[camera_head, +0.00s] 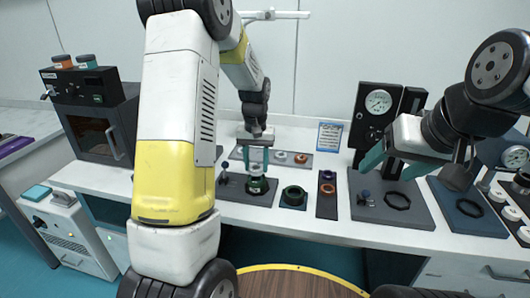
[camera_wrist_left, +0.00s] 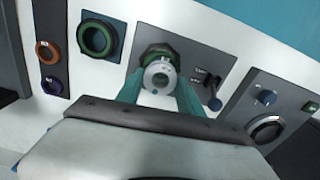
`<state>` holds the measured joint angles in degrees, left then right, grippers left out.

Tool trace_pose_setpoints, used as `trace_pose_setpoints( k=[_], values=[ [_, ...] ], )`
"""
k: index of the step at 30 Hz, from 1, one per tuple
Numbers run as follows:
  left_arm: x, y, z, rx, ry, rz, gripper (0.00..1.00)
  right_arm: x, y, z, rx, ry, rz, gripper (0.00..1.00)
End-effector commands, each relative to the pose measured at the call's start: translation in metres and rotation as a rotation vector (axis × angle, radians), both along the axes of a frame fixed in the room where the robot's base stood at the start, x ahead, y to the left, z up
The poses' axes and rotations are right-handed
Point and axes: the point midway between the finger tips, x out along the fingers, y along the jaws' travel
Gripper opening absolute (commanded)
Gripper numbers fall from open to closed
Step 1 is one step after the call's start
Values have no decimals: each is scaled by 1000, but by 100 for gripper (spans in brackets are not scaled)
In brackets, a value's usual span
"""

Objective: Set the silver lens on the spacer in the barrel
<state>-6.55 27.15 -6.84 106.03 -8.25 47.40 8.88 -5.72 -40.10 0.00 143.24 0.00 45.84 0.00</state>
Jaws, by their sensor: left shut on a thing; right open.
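The silver lens (camera_wrist_left: 160,75), a pale ring with a darker centre, sits between the teal fingertips of my left gripper (camera_wrist_left: 160,96). In the head view my left gripper (camera_head: 257,163) points down, shut on the lens, directly above the barrel. The barrel (camera_head: 258,187) is dark with a green rim and stands on a grey plate. In the left wrist view the barrel (camera_wrist_left: 157,51) shows partly behind the lens. The lens hides the inside of the barrel, so I cannot see the spacer. My right gripper (camera_head: 392,160) is open and empty, above the grey board on the right.
A green ring (camera_head: 293,195) lies on a small mat right of the barrel. A dark strip (camera_head: 327,207) with orange and purple rings follows. A blue-knobbed post (camera_wrist_left: 213,100) stands beside the barrel. A gauge panel (camera_head: 377,110) stands behind, an oven-like box (camera_head: 105,135) at left.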

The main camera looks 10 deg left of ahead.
Motion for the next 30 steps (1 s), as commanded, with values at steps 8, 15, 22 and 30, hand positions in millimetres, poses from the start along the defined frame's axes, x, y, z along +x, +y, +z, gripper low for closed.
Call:
trace_pose_setpoints(
  k=[8,15,22,30],
  values=[
    [0,0,-2,0,-1,0,4,0,0,0,0,0,0,69],
    [0,0,-2,0,-1,0,4,0,0,0,0,0,0,69],
    [0,0,-5,0,-1,0,4,0,0,0,0,0,0,69],
    [0,0,-10,0,-1,1,4,0,0,0,0,0,0,69]
  ],
)
